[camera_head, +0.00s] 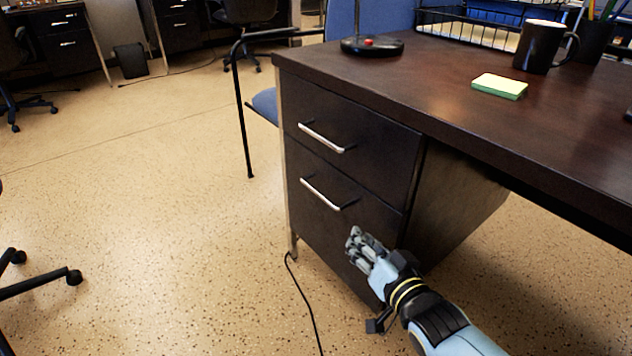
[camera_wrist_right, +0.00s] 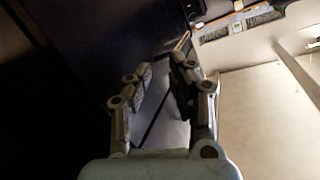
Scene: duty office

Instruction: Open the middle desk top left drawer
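The dark brown desk (camera_head: 590,165) stands at the right in the head view. Its left pedestal has a top drawer (camera_head: 375,125) with a silver bar handle (camera_head: 322,137), and a lower drawer (camera_head: 365,208) with a similar handle (camera_head: 320,194). Both drawers look shut. My right gripper (camera_head: 357,243) is in front of the lower part of the pedestal, below and right of both handles, and touches neither. In the right wrist view its two fingers (camera_wrist_right: 158,88) are apart with nothing between them. My left gripper is not in view.
A blue chair (camera_head: 264,104) stands behind the pedestal's left side. A black cable (camera_head: 304,295) lies on the floor. The floor left of the pedestal is mostly clear.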

